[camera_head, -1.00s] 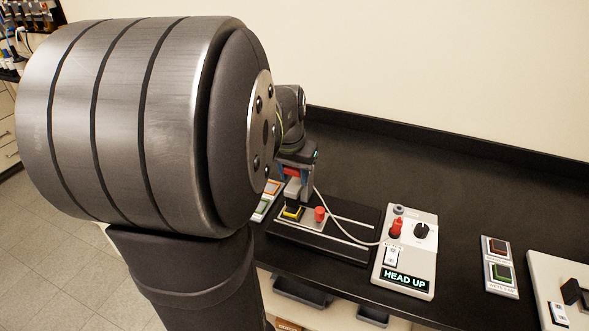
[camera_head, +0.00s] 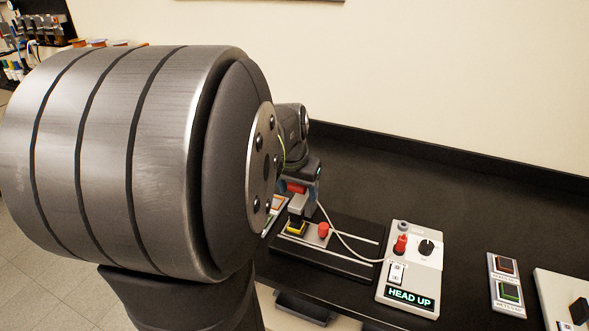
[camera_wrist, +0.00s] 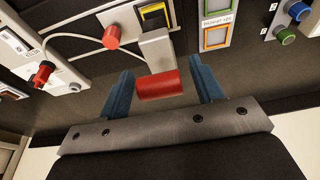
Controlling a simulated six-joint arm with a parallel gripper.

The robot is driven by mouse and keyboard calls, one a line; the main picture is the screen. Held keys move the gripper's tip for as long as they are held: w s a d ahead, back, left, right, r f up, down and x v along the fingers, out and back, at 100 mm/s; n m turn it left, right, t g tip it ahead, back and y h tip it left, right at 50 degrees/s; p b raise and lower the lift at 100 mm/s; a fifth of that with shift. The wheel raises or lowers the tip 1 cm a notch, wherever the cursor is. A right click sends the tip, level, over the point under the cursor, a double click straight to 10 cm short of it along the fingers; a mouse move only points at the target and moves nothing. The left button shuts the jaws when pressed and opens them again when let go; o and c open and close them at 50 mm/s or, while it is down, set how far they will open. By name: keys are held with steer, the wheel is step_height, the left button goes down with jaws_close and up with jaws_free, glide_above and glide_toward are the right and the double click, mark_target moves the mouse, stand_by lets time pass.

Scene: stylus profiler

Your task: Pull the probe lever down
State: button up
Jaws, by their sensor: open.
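The probe lever is a grey block with a red cylindrical handle (camera_wrist: 158,85). In the wrist view the handle lies between the two blue fingers of my gripper (camera_wrist: 160,74), with a visible gap on each side. My gripper is open. In the head view the red handle (camera_head: 297,187) shows just below my wrist, above the profiler base (camera_head: 345,262). My arm hides part of the fingers there. The control box display (camera_head: 410,299) reads HEAD UP.
A cable (camera_head: 345,250) runs to the control box (camera_head: 427,248). A two-button panel (camera_head: 506,285) stands to the right. Bare black bench lies behind.

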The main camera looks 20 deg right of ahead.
steer(key=v, duration=1.6)
steer(key=shift+r, duration=0.4)
steer(key=shift+s, duration=0.1)
steer(key=shift+w+d, duration=0.15)
steer(key=shift+w, duration=0.1)
steer(key=c, duration=0.6)
steer(key=w+d, duration=0.1)
steer(key=w+d+g+y, duration=0.1)
steer(key=w+d, duration=0.1)
steer(key=w+d+r+g, duration=0.1)
steer(key=w+d, duration=0.1)
steer(key=shift+w+y, duration=0.1)
steer(key=shift+y, duration=0.3)
jaws_close()
steer(key=f, duration=1)
steer(key=shift+w+d+f, duration=0.15)
steer(key=shift+w+d, duration=0.15)
steer(key=shift+d, duration=0.05)
steer(key=shift+s+a+f, duration=0.6)
steer(key=shift+s+f, duration=0.05)
steer(key=shift+s+a+f, duration=0.3)
steer(key=shift+a+f, duration=0.05)
steer(key=shift+f, duration=0.2)
